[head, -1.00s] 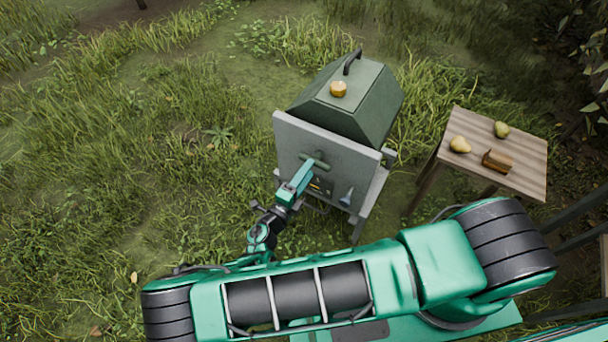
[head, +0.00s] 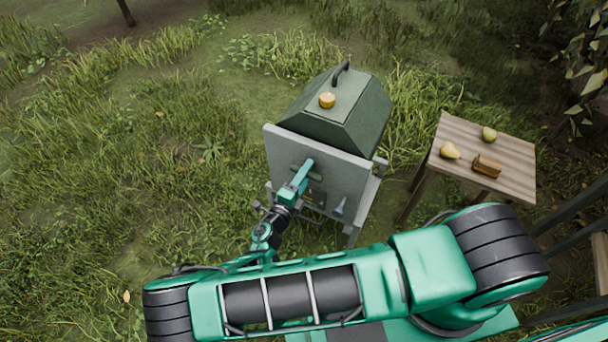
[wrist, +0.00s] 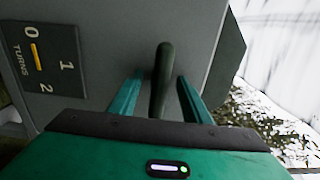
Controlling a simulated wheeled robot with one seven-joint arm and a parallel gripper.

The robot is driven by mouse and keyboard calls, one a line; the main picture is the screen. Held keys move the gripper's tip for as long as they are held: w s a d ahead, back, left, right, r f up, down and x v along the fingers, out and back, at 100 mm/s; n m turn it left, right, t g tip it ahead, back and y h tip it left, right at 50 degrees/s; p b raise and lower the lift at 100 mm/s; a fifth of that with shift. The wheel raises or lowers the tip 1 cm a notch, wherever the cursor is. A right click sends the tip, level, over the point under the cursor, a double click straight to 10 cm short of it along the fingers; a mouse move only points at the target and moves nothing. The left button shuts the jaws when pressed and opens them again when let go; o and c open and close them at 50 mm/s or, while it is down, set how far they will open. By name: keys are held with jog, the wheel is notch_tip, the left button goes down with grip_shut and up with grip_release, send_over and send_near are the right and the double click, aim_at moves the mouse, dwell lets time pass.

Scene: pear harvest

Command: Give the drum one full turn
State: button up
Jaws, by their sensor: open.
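The dark green, flat-sided drum (head: 345,115) sits on a grey stand behind a grey front panel (head: 338,172) in the head view. A dark handle (wrist: 162,75) stands out toward the camera in the wrist view, between my gripper's teal fingers. My gripper (head: 306,166) is open at the panel, with a finger on each side of the handle. I cannot tell whether either finger touches it. A dark TURNS dial (wrist: 48,50) reads 0, 1, 2.
An orange-yellow knob (head: 327,101) and a black carrying handle (head: 341,73) are on the drum's top. A wooden table (head: 512,158) to the right holds two pears (head: 450,150) (head: 489,134) and a brown object (head: 487,166). Grass to the left is open.

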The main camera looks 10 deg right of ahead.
grip_shut()
jog(key=m, duration=0.5)
jog(key=shift+m, duration=0.3)
jog(key=m, duration=0.5)
jog(key=shift+m, duration=0.3)
jog(key=m, duration=0.5)
jog(key=shift+m, duration=0.3)
